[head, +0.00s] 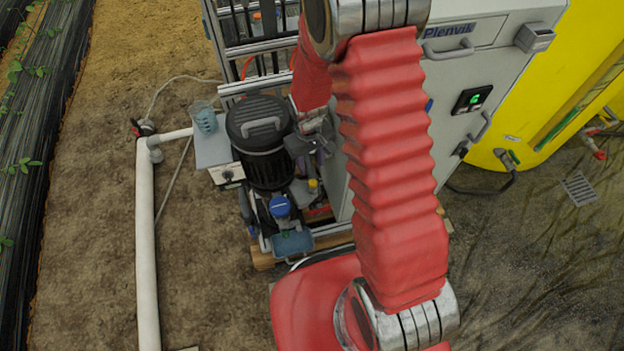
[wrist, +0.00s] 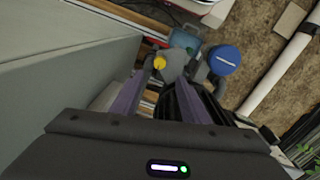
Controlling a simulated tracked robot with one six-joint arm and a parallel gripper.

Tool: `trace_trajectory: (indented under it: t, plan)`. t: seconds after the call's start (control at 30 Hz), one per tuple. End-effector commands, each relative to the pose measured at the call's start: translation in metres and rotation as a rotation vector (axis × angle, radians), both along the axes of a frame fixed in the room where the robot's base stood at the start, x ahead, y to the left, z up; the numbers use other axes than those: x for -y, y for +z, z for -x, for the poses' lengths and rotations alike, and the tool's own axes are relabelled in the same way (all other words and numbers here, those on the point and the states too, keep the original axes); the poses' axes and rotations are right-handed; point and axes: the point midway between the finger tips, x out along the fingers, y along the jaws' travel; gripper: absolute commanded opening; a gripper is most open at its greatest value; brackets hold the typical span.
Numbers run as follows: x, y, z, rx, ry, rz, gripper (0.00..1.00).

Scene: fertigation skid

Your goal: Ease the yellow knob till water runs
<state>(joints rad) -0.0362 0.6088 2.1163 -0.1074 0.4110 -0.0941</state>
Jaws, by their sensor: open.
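The yellow knob (wrist: 160,63) sits on a grey fitting in the wrist view, just beyond the tips of my gripper (wrist: 160,84). Its two purple fingers stand apart, one to each side of the knob's line, with nothing between them. In the head view the knob (head: 313,185) is a small yellow spot below my gripper (head: 318,160), partly crowded by pipes. A blue cap (wrist: 224,60) is right of the knob in the wrist view. A teal tray (wrist: 185,40) lies beyond it. I cannot make out any running water.
A black ribbed motor (head: 262,140) stands close left of my gripper. The grey cabinet (head: 455,95) rises close on the right. A beaker (head: 204,118) stands on a small shelf at left. A white pipe (head: 146,240) runs along the ground farther left.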

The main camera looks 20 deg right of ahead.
Motion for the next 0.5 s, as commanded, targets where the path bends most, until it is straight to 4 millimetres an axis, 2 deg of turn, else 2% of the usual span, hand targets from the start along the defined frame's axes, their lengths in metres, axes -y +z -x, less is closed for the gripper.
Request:
trace_trajectory:
  t: [0.5]
  plan:
    - [0.002, -0.060, 0.000, -0.001, 0.000, 0.000, 0.41]
